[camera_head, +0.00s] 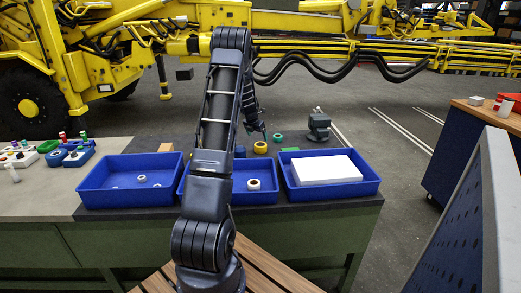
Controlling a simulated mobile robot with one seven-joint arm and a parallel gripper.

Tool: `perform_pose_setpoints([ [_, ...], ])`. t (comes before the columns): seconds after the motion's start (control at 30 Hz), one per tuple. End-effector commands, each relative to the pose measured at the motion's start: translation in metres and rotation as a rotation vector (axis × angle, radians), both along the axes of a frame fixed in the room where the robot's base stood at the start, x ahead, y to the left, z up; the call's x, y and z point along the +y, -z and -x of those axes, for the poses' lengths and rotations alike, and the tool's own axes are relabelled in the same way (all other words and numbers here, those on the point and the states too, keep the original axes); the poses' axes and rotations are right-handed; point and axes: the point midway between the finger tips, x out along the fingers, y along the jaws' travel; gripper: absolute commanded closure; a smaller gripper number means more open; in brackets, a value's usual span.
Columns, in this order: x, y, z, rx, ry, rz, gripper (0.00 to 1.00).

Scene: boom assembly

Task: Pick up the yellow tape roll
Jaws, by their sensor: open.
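The yellow tape roll (260,147) lies on the dark rear part of the bench, behind the middle blue bin. My arm reaches up and over, and my gripper (263,136) hangs down just above the yellow tape roll. The gripper is small and partly hidden behind my arm links. It is open, with nothing seen between its fingers. I cannot tell whether the fingertips touch the roll.
Blue bins stand in front: left (110,203), middle (265,198) holding a pale roll (254,184), right (335,190) holding a white block (326,169). A tan block (165,147) stands left.

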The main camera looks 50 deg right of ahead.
Motion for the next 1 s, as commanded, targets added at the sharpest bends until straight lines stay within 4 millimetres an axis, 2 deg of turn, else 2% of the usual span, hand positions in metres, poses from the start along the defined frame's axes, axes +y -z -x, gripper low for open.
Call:
perform_pose_setpoints([
  [0.23,-0.013,0.033,-0.002,0.001,0.0,-0.002,0.06],
  [0.47,-0.018,0.046,-0.003,0.0,0.001,-0.001,0.06],
  [0.8,-0.033,0.085,-0.003,0.001,0.001,-0.001,0.06],
  [1.0,-0.036,0.09,-0.004,-0.001,0.002,0.001,0.06],
])
